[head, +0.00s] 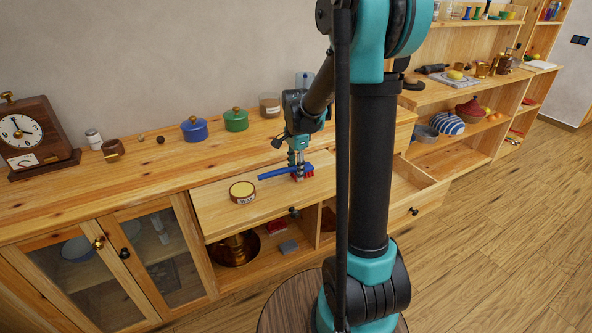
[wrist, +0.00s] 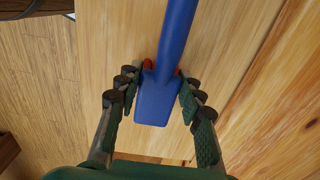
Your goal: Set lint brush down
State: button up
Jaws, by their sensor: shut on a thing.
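The lint brush is blue, with a long handle (head: 273,173) and a flat wider end. In the wrist view its blue body (wrist: 157,100) lies between the two fingers, with the handle running up out of the picture. My gripper (wrist: 162,82) is shut on it near the wide end, with small red parts at both sides. In the head view my gripper (head: 299,172) points down at the lower wooden surface (head: 225,208), with the brush roughly level, pointing left. I cannot tell whether the brush touches the wood.
An open drawer (head: 418,190) is at right. Bare wood lies left of the tin.

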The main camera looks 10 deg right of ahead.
jog(key=o, duration=1.2)
jog(key=shift+f, duration=0.1)
notch_tip(320, 180, up, 11)
jog(key=shift+r, duration=0.1)
jog(key=s+f+n, duration=0.1)
jog(key=s+n, duration=0.1)
jog(key=s, duration=0.1)
jog(key=s+d+f+n+t, duration=0.1)
jog(key=s+f+n, duration=0.1)
jog(key=s, duration=0.1)
jog(key=s+d+f+n+t, duration=0.1)
jog(key=s+f+n, duration=0.1)
jog(key=s, duration=0.1)
jog(key=shift+s+d+f, duration=0.15)
jog(key=shift+s+f, duration=0.1)
jog(key=shift+s, duration=0.15)
jog(key=s+f+n, duration=0.2)
jog(key=s, duration=0.1)
jog(key=s+d+f+n+t, duration=0.1)
jog(key=s+f+n, duration=0.2)
jog(key=s, duration=0.1)
jog(key=s+f+n+t, duration=0.1)
jog(key=s+f+n, duration=0.2)
jog(key=s, duration=0.1)
jog(key=shift+s+d, duration=0.25)
jog(key=shift+d, duration=0.05)
